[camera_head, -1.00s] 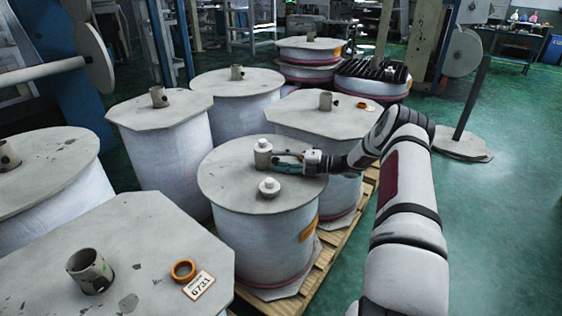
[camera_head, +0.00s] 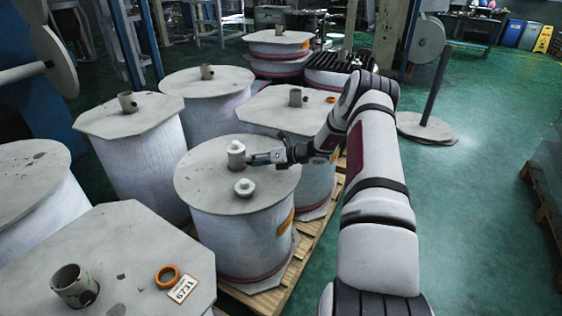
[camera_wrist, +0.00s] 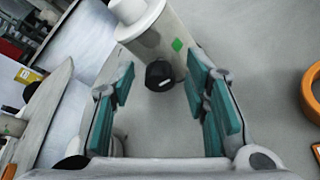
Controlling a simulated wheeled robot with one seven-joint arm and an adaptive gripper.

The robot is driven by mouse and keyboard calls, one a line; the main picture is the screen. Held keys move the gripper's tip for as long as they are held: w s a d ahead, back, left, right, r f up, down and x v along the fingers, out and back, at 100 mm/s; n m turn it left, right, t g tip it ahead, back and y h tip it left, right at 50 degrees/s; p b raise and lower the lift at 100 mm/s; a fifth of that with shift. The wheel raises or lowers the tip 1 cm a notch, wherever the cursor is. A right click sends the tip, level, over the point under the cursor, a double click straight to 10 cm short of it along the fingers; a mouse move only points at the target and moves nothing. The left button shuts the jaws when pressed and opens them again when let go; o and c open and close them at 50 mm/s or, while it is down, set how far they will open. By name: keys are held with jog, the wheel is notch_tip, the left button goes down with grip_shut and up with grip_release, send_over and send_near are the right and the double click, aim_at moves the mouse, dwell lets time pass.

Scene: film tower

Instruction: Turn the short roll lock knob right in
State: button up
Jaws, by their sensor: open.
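The short roll (camera_head: 240,225) is a pale wrapped drum with a round grey top disc. A light core post (camera_head: 236,155) stands upright on the disc; in the wrist view it is a white post (camera_wrist: 150,35) with a wide cap and a green square mark. A black knob (camera_wrist: 159,76) sticks out from the post's side. My gripper (camera_head: 252,158) is beside the post. In the wrist view its teal-padded fingers (camera_wrist: 160,88) are open, one on each side of the knob, with visible gaps. Contact cannot be told. In the head view the knob is hidden.
A small white knobbed piece (camera_head: 244,188) sits on the same disc, close in front of my gripper. Taller rolls (camera_head: 128,118) stand around it. An orange ring (camera_head: 167,276) and a tag (camera_head: 184,288) lie on the front left roll. The green floor at right has free room.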

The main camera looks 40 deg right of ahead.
jog(key=n+h, duration=0.1)
jog(key=n+p, duration=0.1)
jog(key=n+h, duration=0.1)
jog(key=n, duration=0.1)
jog(key=shift+a+r+t+h, duration=0.1)
jog(key=shift+a+t+h, duration=0.2)
jog(key=n+h, duration=0.1)
jog(key=n, duration=0.1)
jog(key=n+t+h, duration=0.1)
jog(key=n+h, duration=0.1)
jog(key=shift+s+a, duration=0.15)
jog(key=shift+a, duration=0.05)
jog(key=shift+s+d+n, duration=0.1)
jog(key=shift+s+n, duration=0.2)
jog(key=p+v, duration=0.2)
jog(key=v, duration=1.1)
jog(key=shift+s, duration=0.1)
jog(key=shift+o, duration=0.2)
